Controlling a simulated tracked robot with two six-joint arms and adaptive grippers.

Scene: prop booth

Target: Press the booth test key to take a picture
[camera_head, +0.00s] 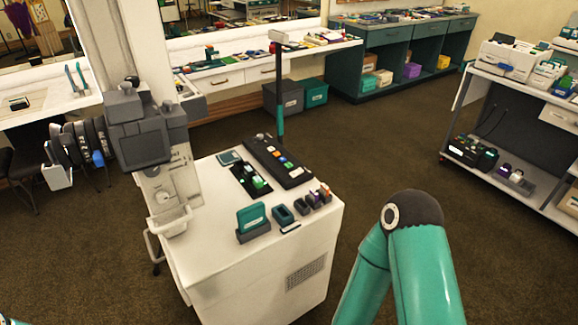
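A long dark panel (262,150) with small coloured buttons lies on top of a white cabinet (245,270). Beside it is a smaller black panel (240,171) with green and white pieces on it. I cannot tell which piece is the test key; any lettering is too small to read. A grey camera-like unit (145,143) with a dark screen stands at the cabinet's left side. My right arm is at the lower right, in front of the cabinet and apart from it. Neither gripper shows in the head view.
A teal holder (251,217) and several small dark items stand near the cabinet's front edge. A dark pole (279,95) rises behind the panels. A shelf unit (510,125) stands at the right. Brown carpet between it and the cabinet is clear.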

